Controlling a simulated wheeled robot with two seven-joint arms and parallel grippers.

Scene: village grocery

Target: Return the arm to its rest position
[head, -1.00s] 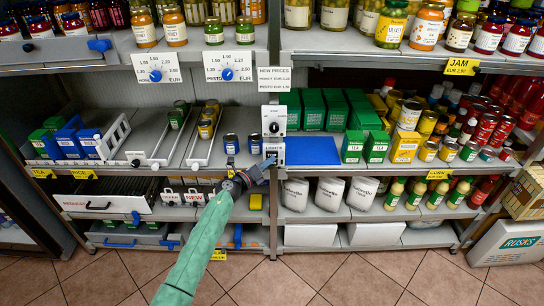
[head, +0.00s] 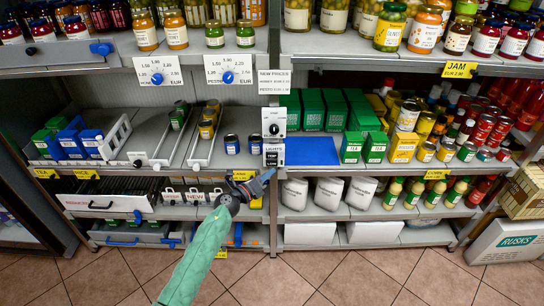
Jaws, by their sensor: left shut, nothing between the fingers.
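My left arm, in a green sleeve, reaches up from the bottom of the head view. Its gripper (head: 266,178) is shut and empty, just below the white switch box labelled LIGHTS (head: 273,155) on the shelf post. The gripper looks apart from the box, though the depth gap is hard to judge. Above that box is another white box with a black dial (head: 274,122). My right gripper is not in view.
Shelves stand close ahead, with small jars (head: 232,144), a blue mat (head: 312,151), green boxes (head: 352,147) and white sacks (head: 328,193) near the gripper. A lower shelf holds a yellow box (head: 256,202). The tiled floor (head: 350,280) in front is clear.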

